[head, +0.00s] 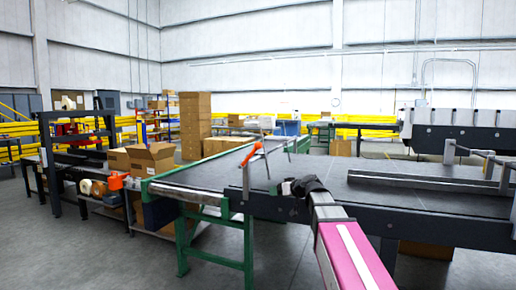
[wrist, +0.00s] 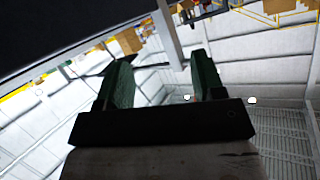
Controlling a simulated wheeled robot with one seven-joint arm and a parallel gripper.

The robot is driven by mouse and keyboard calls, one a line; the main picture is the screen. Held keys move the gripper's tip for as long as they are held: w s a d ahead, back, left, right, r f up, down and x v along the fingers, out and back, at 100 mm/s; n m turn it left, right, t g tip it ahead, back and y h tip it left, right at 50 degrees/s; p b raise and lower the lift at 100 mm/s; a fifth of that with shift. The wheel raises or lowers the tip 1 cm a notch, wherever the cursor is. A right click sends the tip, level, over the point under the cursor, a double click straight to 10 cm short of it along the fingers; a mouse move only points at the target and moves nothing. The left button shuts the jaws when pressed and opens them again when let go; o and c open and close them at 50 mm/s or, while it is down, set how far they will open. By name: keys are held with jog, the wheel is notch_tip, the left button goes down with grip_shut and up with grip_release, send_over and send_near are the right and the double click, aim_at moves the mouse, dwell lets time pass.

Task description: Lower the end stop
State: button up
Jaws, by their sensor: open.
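What I take to be the end stop is a raised lever with an orange handle (head: 251,154) on a grey upright post (head: 246,182) at the near edge of the dark belt table. The handle tilts up to the right. My gripper (head: 286,187) is right of the post and lower than the handle, apart from it in the head view. In the wrist view my gripper (wrist: 160,68) has its two green fingers wide apart with nothing held. A grey post (wrist: 168,34) shows beyond the fingers; I cannot tell which post it is.
The dark belt table (head: 400,198) extends right, with a long bar (head: 425,182) across it. A green-framed roller conveyor (head: 195,190) adjoins at left. Open cartons (head: 152,160) stand on a bench farther left. The grey floor at the front left is clear.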

aim_at(261, 147)
notch_tip(261, 147, up, 18)
jog(key=w+a+n+t+y, duration=0.2)
jog(key=t+y, duration=0.1)
jog(key=x, duration=1)
jog(key=shift+w+a, duration=0.2)
grip_shut()
